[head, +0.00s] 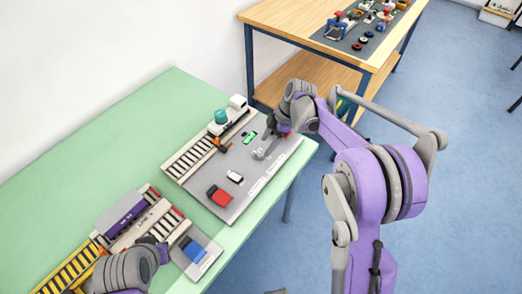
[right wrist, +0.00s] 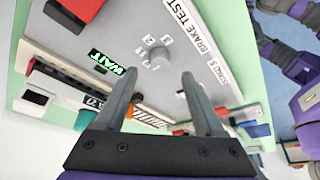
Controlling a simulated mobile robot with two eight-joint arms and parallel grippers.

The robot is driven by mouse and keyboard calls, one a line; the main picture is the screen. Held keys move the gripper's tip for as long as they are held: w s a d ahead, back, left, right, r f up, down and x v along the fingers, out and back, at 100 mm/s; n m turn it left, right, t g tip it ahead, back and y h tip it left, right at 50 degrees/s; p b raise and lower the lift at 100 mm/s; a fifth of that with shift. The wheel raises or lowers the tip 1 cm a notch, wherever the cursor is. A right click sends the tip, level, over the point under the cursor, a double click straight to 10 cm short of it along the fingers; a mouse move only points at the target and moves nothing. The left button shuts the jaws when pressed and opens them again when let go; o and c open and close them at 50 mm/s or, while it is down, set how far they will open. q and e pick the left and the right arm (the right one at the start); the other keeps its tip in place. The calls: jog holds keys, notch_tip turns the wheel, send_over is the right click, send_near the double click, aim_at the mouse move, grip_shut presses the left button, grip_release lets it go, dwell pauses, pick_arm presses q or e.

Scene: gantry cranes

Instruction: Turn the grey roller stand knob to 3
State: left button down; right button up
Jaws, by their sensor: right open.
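The grey knob (right wrist: 158,57) is a small round dial on the grey panel (right wrist: 195,85) in the right wrist view, with small numbers around it. I cannot read where it points. In the head view, the panel (head: 218,168) lies on the green table. My right gripper (head: 275,131) is over its far right part. In the right wrist view, my right gripper (right wrist: 157,78) is open and empty. The knob shows between and just beyond the fingertips, with no visible contact. Part of my left arm shows at the lower left of the head view, but its gripper does not.
A wooden table (head: 285,20) stands behind.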

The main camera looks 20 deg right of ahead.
aim_at(261, 153)
jog(key=shift+x, duration=2.4)
grip_shut()
